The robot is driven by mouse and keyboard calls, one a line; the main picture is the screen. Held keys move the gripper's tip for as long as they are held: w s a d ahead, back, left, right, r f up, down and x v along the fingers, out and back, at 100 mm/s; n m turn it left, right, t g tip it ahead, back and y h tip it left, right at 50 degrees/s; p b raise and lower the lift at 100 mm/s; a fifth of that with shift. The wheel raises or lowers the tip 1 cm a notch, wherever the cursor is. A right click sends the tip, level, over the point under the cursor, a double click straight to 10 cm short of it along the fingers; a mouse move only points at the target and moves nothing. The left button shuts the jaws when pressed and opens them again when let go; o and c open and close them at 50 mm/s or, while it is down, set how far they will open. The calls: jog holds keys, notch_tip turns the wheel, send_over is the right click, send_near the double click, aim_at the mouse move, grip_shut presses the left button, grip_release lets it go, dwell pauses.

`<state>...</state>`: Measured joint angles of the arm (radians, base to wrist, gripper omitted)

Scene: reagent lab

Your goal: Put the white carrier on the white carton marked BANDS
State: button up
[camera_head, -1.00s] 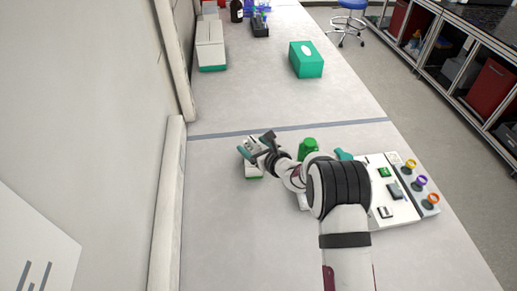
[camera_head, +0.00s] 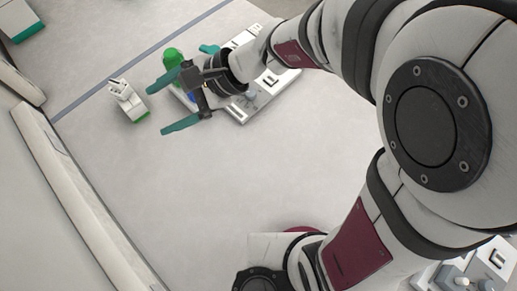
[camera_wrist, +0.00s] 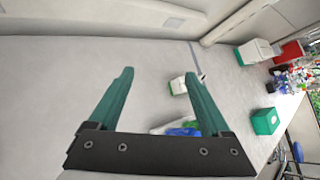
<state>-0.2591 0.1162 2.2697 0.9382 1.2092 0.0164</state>
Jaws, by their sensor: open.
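A small white block with a slotted white top and a green base (camera_head: 127,102) stands upright on the bench, left of my gripper. The slotted white part (camera_head: 118,87) looks like the white carrier resting on a white carton, but I cannot clearly separate the two, and no BANDS lettering is legible. In the wrist view the white block (camera_wrist: 177,87) shows beyond the fingers, partly behind the right one. My gripper (camera_head: 156,110) has its teal fingers spread with nothing between them, apart from the block; it also shows open in the wrist view (camera_wrist: 160,73).
A green bottle (camera_head: 173,58) and a white board with fittings (camera_head: 252,97) are behind and right of my gripper. A green box (camera_wrist: 265,121) and a white box (camera_wrist: 257,51) stand farther off. The bench front is clear; a wall ledge runs along the left.

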jog(key=s+d+f+n+h, duration=0.1)
jog(key=s+d+h, duration=0.3)
jog(key=d, duration=0.7)
jog(key=s+d+f+n+h, duration=0.2)
jog(key=s+d+n+h, duration=0.2)
jog(key=s+d, duration=0.5)
jog(key=shift+d+h, duration=0.8)
jog(key=shift+d, duration=0.45)
